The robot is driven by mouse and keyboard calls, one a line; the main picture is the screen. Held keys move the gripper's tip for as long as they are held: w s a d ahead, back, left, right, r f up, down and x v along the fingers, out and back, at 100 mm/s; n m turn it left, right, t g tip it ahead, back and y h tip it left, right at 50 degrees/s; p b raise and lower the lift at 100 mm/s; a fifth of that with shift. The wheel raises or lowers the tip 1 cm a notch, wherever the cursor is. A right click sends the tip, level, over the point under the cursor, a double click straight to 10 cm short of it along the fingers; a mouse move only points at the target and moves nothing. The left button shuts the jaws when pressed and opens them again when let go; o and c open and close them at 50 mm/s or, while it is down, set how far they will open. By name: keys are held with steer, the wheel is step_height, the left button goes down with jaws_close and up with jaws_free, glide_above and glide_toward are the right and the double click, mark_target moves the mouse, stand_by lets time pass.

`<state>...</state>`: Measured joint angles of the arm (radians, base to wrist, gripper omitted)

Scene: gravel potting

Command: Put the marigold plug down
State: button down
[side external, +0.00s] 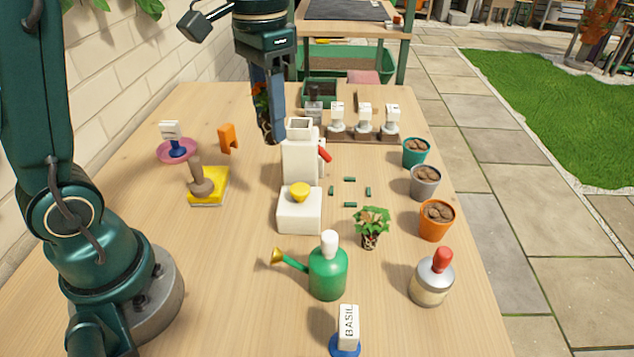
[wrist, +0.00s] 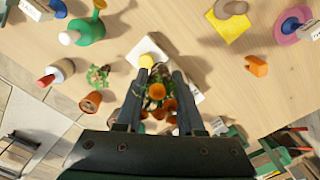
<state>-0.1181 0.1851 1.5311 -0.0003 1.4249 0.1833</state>
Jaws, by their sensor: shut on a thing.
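The marigold plug (side external: 264,122), with orange blooms and a dark root ball, hangs upright in my gripper (side external: 271,132) above the table. In the wrist view its orange flowers (wrist: 157,92) show between the two fingers of my gripper (wrist: 158,76). The fingers are shut on it and partly hide it in the side view. The plug is in the air, behind and left of the white dispenser (side external: 298,165) in the side view. Several small green marks (side external: 350,180) outline an empty patch of table right of the dispenser.
A leafy plug (side external: 371,224) stands in front of the marks. Teal (side external: 416,153), grey (side external: 425,184) and orange (side external: 436,222) pots line the right edge. A green watering can (side external: 328,270) and red-capped bottle (side external: 431,280) stand nearer. A label rack (side external: 362,136) is behind.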

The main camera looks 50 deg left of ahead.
steer(key=d+f+m, duration=0.2)
steer(key=d+f, duration=0.2)
steer(key=d, duration=0.5)
steer(key=s+d+f+m, duration=0.1)
steer(key=d+f+m, duration=0.2)
steer(key=d, duration=0.7)
steer(key=d+f+m, duration=0.3)
steer(key=d+f, duration=0.1)
steer(key=d, duration=0.5)
steer(key=shift+s+d+f, duration=0.25)
steer(key=shift+s+f, duration=0.05)
steer(key=shift+s+d+f, duration=0.15)
steer(key=shift+d+f, duration=0.15)
steer(key=shift+f, duration=1.9)
steer(key=shift+f, duration=0.15)
steer(key=c, duration=0.5)
jaws_free()
